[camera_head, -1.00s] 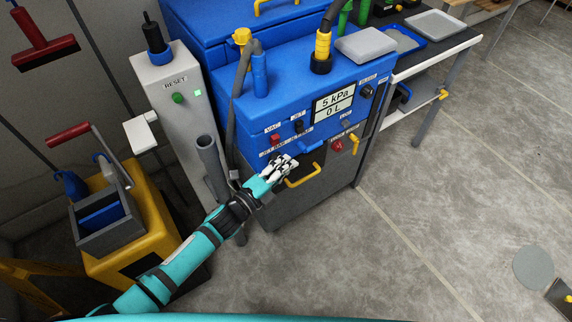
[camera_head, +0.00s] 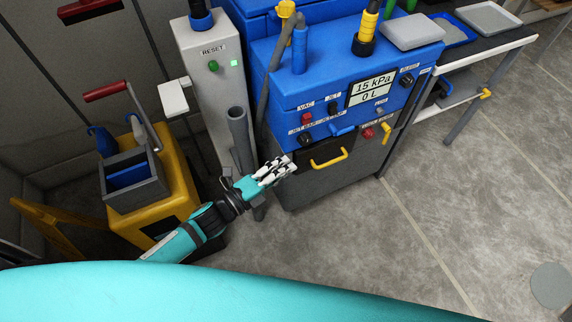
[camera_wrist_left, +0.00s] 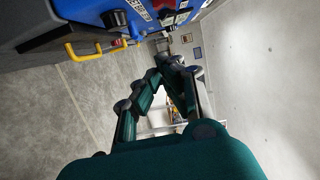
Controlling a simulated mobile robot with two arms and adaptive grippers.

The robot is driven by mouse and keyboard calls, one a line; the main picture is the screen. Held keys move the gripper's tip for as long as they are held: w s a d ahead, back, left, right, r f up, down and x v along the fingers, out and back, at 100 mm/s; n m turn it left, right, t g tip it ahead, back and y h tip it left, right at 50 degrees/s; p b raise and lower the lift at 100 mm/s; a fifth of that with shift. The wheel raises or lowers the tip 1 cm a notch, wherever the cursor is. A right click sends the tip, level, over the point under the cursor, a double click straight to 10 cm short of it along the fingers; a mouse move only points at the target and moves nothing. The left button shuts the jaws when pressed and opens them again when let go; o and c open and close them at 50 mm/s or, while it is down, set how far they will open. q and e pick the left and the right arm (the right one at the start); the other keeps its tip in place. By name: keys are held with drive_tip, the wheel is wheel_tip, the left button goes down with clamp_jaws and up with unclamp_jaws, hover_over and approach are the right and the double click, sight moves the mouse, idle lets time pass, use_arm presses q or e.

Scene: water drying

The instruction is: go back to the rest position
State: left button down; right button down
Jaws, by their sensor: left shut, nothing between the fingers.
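My left gripper (camera_head: 284,168) is shut and empty in the head view. It is in front of the lower left part of the blue machine (camera_head: 292,88), below its switch panel. I cannot tell the exact gap to the machine. In the left wrist view its dark green fingers (camera_wrist_left: 163,72) come together at the tips with nothing between them. My right gripper is not in view.
The machine's yellow handle (camera_head: 329,162) is right of the gripper. Its display (camera_head: 372,89) reads 15 kPa and 0 L. A grey post (camera_head: 210,75) marked RESET and a yellow cart (camera_head: 176,190) stand left. Grey floor (camera_head: 420,235) is open at right.

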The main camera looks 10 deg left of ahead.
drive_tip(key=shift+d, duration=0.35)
